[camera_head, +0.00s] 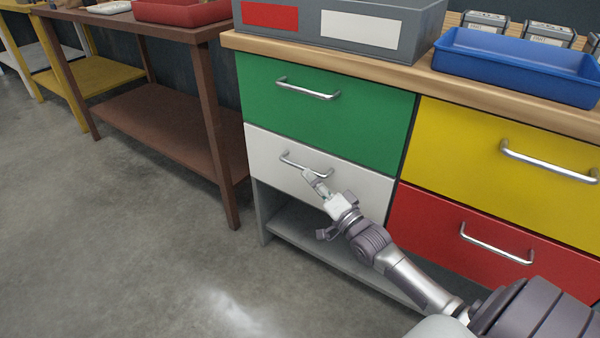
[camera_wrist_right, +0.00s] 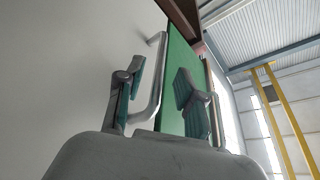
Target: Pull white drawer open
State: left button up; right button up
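The white drawer (camera_head: 348,187) is under the green drawer in the left column of the workbench. It looks closed, its front about level with the green one above. Its silver bar handle (camera_head: 293,161) runs across the front. My right gripper (camera_head: 312,176) is at the right part of this handle. In the right wrist view the white front (camera_wrist_right: 70,70) fills the left side, and the handle (camera_wrist_right: 158,82) shows between my two spread fingers (camera_wrist_right: 160,76), nearer the left one. I cannot tell whether either finger touches it. My left gripper is not in view.
The green drawer (camera_head: 335,100) is directly above. Yellow (camera_head: 500,155) and red (camera_head: 440,225) drawers with handles are to the right. A grey open shelf (camera_head: 300,225) lies below. A brown table (camera_head: 165,135) stands left. The floor (camera_head: 130,260) in front is clear.

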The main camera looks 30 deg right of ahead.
aim_at(301, 167)
jog(key=b+x, duration=0.1)
jog(key=x, duration=0.4)
jog(key=shift+w, duration=0.1)
grip_shut()
